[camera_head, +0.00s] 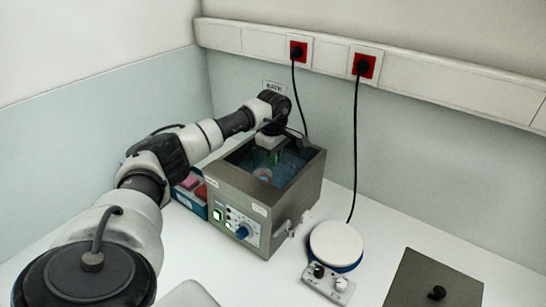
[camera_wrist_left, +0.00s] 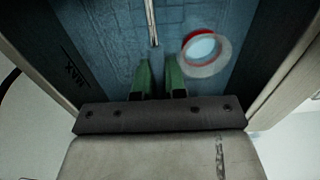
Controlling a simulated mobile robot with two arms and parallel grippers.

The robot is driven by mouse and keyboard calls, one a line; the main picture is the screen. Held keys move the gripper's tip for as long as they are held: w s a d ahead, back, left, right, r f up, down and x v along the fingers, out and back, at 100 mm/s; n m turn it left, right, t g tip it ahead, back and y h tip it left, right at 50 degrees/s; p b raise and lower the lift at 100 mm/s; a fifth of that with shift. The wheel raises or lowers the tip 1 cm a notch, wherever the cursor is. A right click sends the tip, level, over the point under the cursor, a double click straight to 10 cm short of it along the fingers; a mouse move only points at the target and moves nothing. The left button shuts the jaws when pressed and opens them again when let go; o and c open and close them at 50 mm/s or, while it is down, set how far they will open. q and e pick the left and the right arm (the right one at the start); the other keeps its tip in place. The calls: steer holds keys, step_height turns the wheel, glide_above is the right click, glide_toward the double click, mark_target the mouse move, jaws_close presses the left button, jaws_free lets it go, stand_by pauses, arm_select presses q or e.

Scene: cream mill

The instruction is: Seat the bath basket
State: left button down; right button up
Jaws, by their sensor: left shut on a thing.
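The water bath (camera_head: 285,212) is a steel box with an open top, a front control panel and blue water inside. My left gripper (camera_head: 272,157) reaches down into its opening from above. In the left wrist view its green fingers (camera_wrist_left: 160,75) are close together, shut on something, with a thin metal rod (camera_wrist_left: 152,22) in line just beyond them. The rod looks like part of the bath basket's handle. Faint grid lines lie below on the blue floor; I cannot tell whether the basket is seated. A red-and-white ring (camera_wrist_left: 207,52) is right of the fingers. My right gripper is out of view.
A hotplate with a round white top (camera_head: 336,243) stands right of the bath. A dark flat lid with a black knob (camera_head: 437,293) lies front right. A blue box with red items (camera_head: 190,188) is left of the bath. Black cables hang from red wall sockets.

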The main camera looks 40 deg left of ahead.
arm_select(q)
steer(key=shift+f, duration=0.2)
stand_by(0.5)
steer(key=c, duration=0.6)
jaws_free()
steer(key=shift+r+p, duration=0.95)
steer(key=shift+r, duration=0.55)
steer(key=shift+r+p, duration=1.05)
steer(key=shift+r, duration=0.45)
